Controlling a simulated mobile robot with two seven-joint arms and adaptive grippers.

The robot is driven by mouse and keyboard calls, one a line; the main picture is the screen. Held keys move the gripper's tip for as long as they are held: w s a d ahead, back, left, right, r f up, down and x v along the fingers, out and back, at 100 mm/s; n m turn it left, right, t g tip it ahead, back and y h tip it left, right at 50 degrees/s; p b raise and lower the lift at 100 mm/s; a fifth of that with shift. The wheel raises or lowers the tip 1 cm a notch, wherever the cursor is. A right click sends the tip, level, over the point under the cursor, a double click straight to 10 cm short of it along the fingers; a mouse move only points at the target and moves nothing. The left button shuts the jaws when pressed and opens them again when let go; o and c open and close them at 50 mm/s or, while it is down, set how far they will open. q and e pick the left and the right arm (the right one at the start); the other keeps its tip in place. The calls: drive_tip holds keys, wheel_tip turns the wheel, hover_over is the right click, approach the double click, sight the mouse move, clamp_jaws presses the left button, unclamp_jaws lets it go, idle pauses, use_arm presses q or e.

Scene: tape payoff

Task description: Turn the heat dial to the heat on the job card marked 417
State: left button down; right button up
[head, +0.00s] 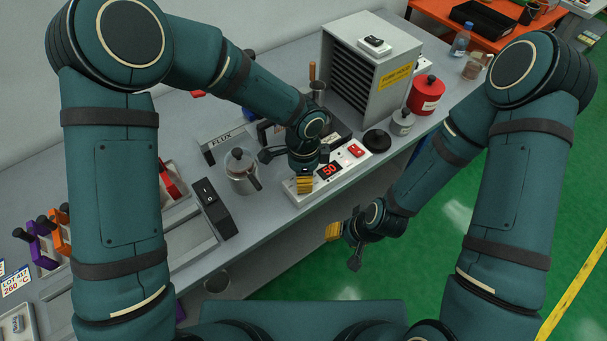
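The heat unit (352,172) is a white box on the bench with a red display (329,170) reading 50 and a red switch (356,150). The job card marked LOT 417 (16,283) at the lower left edge reads 260 °C. My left gripper (304,185) points down at the left end of the heat unit, its yellow fingertips at the top face. No dial shows there; the gripper may hide it. Whether it touches or grips anything is unclear. My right gripper (333,231) hangs apart from the bench over the green floor; its finger gap cannot be made out.
A metal pot (242,168) and FLUX holder (221,140) stand left of the unit. A grey fume box (366,60), red can (426,95) and black round object (376,141) stand behind and right. A black switch box (213,208) sits front left.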

use_arm(q)
drive_tip(key=shift+m, duration=1)
drive_tip(key=c, duration=0.6)
unclamp_jaws()
drive_tip(key=shift+d, duration=0.1)
wheel_tip(320, 180, up, 12)
drive_tip(key=shift+w, duration=0.35)
